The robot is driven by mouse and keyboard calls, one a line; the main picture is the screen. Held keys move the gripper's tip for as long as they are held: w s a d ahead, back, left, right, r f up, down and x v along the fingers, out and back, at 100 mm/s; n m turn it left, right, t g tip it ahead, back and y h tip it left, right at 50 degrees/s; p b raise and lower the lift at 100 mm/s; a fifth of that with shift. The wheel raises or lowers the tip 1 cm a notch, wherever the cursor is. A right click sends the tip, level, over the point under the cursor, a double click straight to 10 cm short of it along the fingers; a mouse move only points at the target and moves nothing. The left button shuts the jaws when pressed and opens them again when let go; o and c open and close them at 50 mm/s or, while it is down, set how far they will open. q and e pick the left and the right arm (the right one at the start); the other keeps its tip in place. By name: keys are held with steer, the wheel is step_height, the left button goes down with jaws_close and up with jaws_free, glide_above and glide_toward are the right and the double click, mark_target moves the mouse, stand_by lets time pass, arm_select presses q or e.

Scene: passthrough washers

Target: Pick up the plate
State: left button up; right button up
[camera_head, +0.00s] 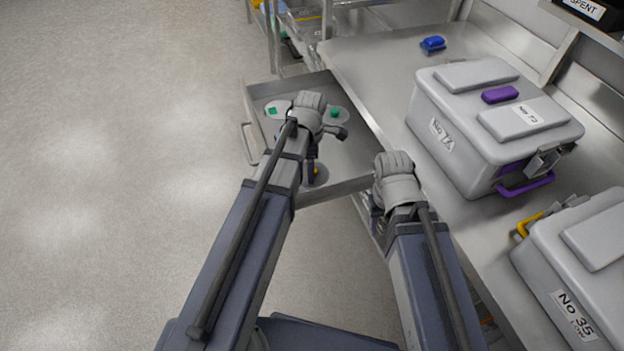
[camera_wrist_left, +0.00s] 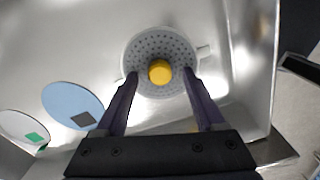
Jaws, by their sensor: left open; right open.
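A round grey perforated plate (camera_wrist_left: 160,45) with a yellow knob (camera_wrist_left: 159,71) lies in an open metal drawer (camera_wrist_left: 232,95). In the head view the plate (camera_head: 321,178) is partly hidden by my left gripper (camera_head: 316,158). In the left wrist view, my left gripper (camera_wrist_left: 161,76) is open over the plate, with one fingertip on each side of the knob. A gap shows on both sides of the knob; fingertip height is unclear. My right gripper (camera_head: 380,218) is open and empty by the drawer's right corner and the counter edge; its fingertips are mostly hidden.
A blue disc (camera_wrist_left: 73,102) with a dark square and a white disc (camera_wrist_left: 20,127) with a green square lie in the drawer. The steel counter (camera_head: 375,70) on the right carries two grey cases (camera_head: 465,130) (camera_head: 590,265) and a blue object (camera_head: 433,44). Open floor lies left.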

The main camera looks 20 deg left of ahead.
arm_select(q)
jaws_close()
stand_by(0.6)
